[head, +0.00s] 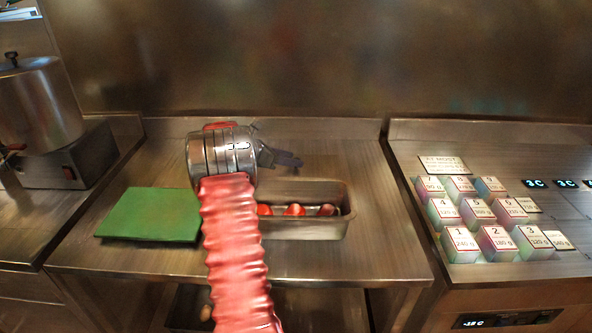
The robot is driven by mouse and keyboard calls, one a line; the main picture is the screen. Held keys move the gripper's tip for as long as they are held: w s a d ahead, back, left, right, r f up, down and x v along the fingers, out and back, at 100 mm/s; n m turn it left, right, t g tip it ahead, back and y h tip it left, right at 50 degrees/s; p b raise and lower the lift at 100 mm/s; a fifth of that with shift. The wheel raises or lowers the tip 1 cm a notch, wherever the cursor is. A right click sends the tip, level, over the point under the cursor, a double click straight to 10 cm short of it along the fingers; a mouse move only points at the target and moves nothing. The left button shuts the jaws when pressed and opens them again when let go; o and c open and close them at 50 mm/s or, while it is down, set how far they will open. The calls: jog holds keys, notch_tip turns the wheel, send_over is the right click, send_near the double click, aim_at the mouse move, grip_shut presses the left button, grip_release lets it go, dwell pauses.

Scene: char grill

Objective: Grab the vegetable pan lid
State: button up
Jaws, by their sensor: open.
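A rectangular metal pan (342,228) with several red-and-white pieces in it stands open on the steel table. Its left end is hidden behind my red-sleeved arm. I cannot pick out a separate lid for this pan with certainty. A flat green board or cover (150,214) lies on the table left of my arm. A large metal pot at far left carries its own lid with a black knob (11,57). My gripper (290,160) is dark, small in view and open, above the table behind the pan, holding nothing that I can see.
The steel table (375,255) is bare to the right of the pan. A counter with several labelled coloured blocks (495,238) stands at right. The pot (38,105) stands on a boxy base at left. A metal wall closes the back. A lower shelf shows below.

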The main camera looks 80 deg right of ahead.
jog(key=shift+s+d+f, duration=0.3)
dwell(0.4)
grip_shut()
dwell(0.3)
